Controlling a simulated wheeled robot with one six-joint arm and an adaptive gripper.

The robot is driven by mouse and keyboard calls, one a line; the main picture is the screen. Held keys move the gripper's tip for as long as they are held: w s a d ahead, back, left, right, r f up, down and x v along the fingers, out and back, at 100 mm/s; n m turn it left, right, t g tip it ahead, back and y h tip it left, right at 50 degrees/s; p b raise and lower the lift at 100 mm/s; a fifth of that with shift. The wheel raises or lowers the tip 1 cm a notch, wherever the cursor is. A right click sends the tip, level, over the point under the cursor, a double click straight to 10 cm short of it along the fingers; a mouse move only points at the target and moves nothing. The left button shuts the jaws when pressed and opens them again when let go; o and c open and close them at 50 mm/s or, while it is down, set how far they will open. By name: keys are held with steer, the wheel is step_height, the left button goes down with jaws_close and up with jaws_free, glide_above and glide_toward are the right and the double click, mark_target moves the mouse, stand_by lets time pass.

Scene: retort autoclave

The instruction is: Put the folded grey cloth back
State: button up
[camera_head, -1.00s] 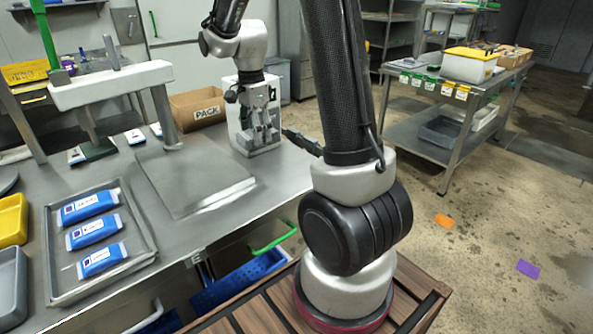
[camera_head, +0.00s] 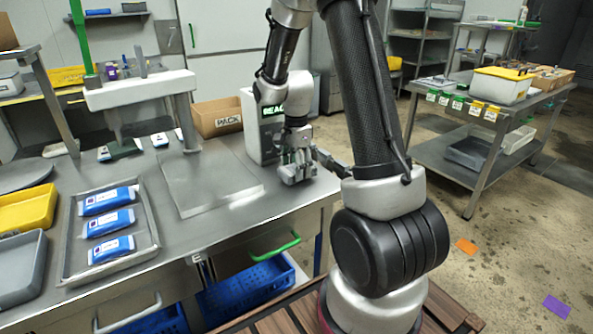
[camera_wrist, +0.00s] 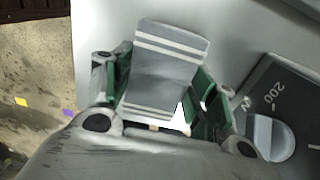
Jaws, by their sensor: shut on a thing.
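The folded grey cloth (camera_wrist: 170,70) has white stripes across it and shows in the wrist view between the green-padded fingers of my gripper (camera_wrist: 163,88). The fingers are shut on it. In the head view my gripper (camera_head: 298,168) is low over the right end of the steel bench (camera_head: 235,222), in front of the white machine. I cannot make out the cloth clearly there. The wrist view does not settle whether the cloth touches the bench.
The white machine (camera_head: 250,128) with a lit green display stands close behind my gripper. Its dial (camera_wrist: 270,137) is at the wrist view's right. A tray (camera_head: 152,237) of blue pouches, a flat steel plate (camera_head: 205,183) and a PACK box (camera_head: 218,117) are on the bench.

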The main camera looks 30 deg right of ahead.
steer(key=shift+f, duration=0.6)
steer(key=shift+f, duration=0.15)
steer(key=o, duration=1)
step_height(320, 180, up, 11)
steer(key=s+a+r+n+t, duration=0.2)
steer(key=s+a+r+n, duration=0.1)
steer(key=s+r+n, duration=0.6)
steer(key=s+n, duration=0.3)
steer(key=s, duration=0.2)
steer(key=s+a+r+n+t, duration=0.1)
steer(key=s+n, duration=0.1)
steer(key=s, duration=0.2)
steer(key=s+r+n+t, duration=0.1)
steer(key=s+n, duration=0.2)
steer(key=s, duration=0.2)
steer(key=shift+s+a+r+n, duration=0.2)
steer(key=shift+s+a+n, duration=0.1)
steer(key=shift+s+a, duration=0.05)
